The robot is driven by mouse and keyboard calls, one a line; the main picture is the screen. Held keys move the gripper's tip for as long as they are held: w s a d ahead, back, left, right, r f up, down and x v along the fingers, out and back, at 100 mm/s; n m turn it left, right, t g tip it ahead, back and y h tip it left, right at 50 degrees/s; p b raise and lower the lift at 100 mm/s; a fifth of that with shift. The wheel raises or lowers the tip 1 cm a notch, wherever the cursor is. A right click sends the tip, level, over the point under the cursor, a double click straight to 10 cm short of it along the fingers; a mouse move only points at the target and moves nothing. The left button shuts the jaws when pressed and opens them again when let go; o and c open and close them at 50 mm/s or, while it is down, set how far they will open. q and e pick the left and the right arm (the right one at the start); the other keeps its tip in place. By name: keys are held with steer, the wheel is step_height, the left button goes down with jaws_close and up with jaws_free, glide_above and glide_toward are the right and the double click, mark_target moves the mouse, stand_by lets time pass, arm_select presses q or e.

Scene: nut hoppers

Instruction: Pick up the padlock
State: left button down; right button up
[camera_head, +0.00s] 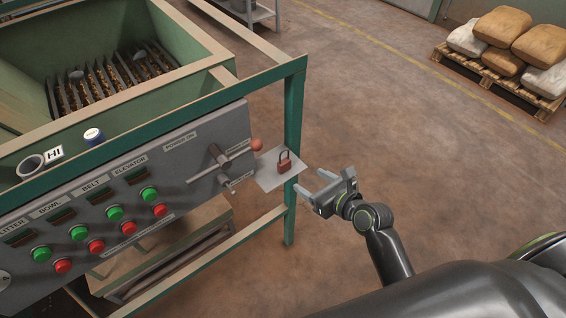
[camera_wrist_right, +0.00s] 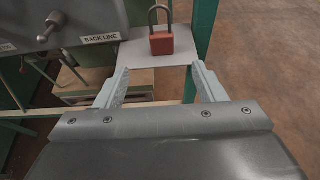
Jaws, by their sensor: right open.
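The padlock (camera_head: 284,163) has a red-brown body and a dark shackle. It stands upright, shackle up, on a small grey plate (camera_head: 268,181) at the right end of the control panel. It also shows at the top of the right wrist view (camera_wrist_right: 161,41), ahead of the fingers and roughly between their lines. My right gripper (camera_head: 313,190) is open and empty, just to the right of and slightly below the padlock in the head view, apart from it. My left gripper is not in view.
A green frame post (camera_head: 293,110) stands right beside the plate. The grey control panel (camera_head: 120,200) has several red and green buttons, and a lever (camera_head: 219,163) sits left of the padlock. A pallet of sacks (camera_head: 500,75) stands far off. The floor to the right is clear.

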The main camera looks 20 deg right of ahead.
mark_target(286, 163)
steer(key=x, duration=0.8)
steer(key=shift+w, duration=0.1)
steer(key=shift+r+x, duration=0.2)
steer(key=shift+x, duration=1.15)
steer(key=shift+r+x, duration=0.15)
steer(key=shift+x, duration=1.2)
steer(key=shift+w, duration=0.15)
steer(key=c, duration=1.1)
